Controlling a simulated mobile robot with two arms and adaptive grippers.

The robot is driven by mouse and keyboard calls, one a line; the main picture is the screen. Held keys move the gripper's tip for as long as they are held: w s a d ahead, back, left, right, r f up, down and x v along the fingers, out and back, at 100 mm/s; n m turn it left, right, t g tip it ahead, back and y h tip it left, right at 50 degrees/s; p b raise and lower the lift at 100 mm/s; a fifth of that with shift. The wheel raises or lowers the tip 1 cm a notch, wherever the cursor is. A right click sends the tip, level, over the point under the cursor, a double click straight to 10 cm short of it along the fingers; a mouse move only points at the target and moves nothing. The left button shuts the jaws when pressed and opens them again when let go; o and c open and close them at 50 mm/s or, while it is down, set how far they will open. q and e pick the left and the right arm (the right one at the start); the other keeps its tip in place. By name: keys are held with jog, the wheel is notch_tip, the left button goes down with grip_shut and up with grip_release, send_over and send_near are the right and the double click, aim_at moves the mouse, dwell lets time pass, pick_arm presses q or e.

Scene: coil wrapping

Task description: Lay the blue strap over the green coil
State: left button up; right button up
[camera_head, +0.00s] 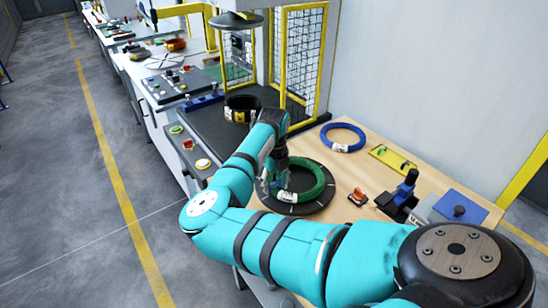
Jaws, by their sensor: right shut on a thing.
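The green coil (325,183) lies on a round black turntable (315,207) on the wooden table, with a white label on its near left part. My right gripper (268,187) points down at the left side of the green coil and is shut on it; my arm hides part of this contact. No blue strap can be made out for sure. A blue coil (343,137) with a white label lies flat on the table behind the green one. My left gripper is out of view.
Right of the turntable are a small orange device (358,196), a black and blue tool (402,193), a grey-blue box (458,210) and a yellow tray (392,159). A dark coil (242,109) stands by the yellow mesh guard (300,55). Buttons line the left panel (190,152).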

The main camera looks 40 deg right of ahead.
aim_at(274, 185)
jog(key=shift+f, duration=0.35)
jog(key=o, duration=1)
jog(key=shift+r, duration=0.15)
notch_tip(274, 185, up, 12)
jog(key=shift+f, duration=0.1)
